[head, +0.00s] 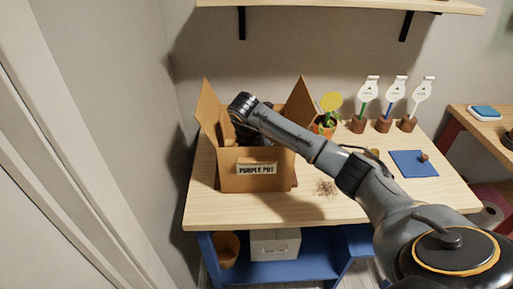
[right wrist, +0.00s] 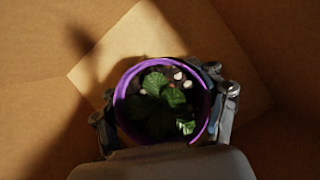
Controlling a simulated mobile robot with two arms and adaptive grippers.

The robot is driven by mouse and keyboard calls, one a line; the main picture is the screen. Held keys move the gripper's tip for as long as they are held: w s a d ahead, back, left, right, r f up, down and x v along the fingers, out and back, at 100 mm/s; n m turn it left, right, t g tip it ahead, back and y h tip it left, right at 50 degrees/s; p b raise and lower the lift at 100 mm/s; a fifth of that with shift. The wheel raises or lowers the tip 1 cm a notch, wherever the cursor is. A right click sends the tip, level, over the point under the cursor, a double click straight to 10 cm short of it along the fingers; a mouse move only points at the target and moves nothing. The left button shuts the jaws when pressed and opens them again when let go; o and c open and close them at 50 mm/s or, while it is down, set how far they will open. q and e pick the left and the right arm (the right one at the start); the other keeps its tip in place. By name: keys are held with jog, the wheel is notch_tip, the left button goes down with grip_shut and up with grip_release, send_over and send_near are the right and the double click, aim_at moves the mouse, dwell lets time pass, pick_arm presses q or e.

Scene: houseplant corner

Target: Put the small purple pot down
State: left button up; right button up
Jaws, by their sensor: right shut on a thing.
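The small purple pot (right wrist: 150,108) shows in the right wrist view, with a purple rim, dark soil, green leaves and a few pale pebbles. My right gripper (right wrist: 164,104) is shut on it, with fingers on both sides. Cardboard surrounds it; the pot is inside the open cardboard box (head: 226,180) labelled "PURPLE POT". Whether the pot touches the box floor (right wrist: 125,48) I cannot tell. In the head view my right arm reaches down into the box, and its gripper and the pot are hidden. My left gripper is in neither view.
The box stands on a wooden table (head: 340,205) with its flaps up. Behind my arm are an orange pot with a plant (head: 326,122) and several white plant labels on brown bases (head: 366,104). A blue mat (head: 410,165) lies at right. A shelf (head: 340,6) hangs above.

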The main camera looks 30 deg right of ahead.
jog(key=shift+f+b, duration=0.55)
jog(key=shift+f, duration=0.05)
jog(key=o, duration=1.4)
jog(key=shift+r+p, duration=0.5)
jog(key=shift+r, duration=0.05)
jog(key=v, duration=1.2)
jog(key=shift+r+b, duration=0.1)
jog(key=shift+b, duration=0.3)
jog(key=shift+r, duration=0.1)
